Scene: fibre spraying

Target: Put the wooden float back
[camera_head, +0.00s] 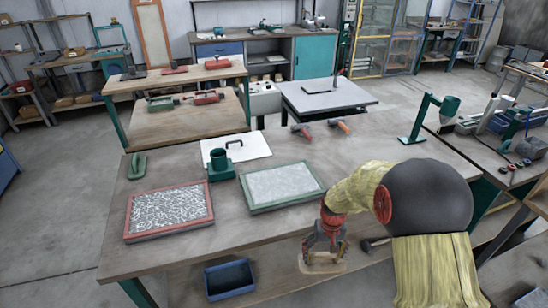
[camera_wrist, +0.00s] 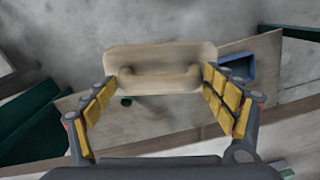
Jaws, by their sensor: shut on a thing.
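The wooden float (camera_head: 322,265) is a pale board with rounded corners and a bar handle. In the head view it hangs below my gripper (camera_head: 326,240), at the front edge of the workbench (camera_head: 240,232). In the wrist view the float (camera_wrist: 160,53) lies across the picture, its handle between the yellow-padded fingers of my gripper (camera_wrist: 160,78). The fingers are spread wide and shut on the handle's two ends. The float's underside is hidden.
On the bench lie a red-framed panel (camera_head: 168,210), a green-framed panel (camera_head: 280,186), a dark green cup-like holder (camera_head: 220,165) and a green-handled tool (camera_head: 138,165). A blue bin (camera_head: 229,279) sits lower, below the front edge. A hammer (camera_head: 374,244) lies right of my gripper.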

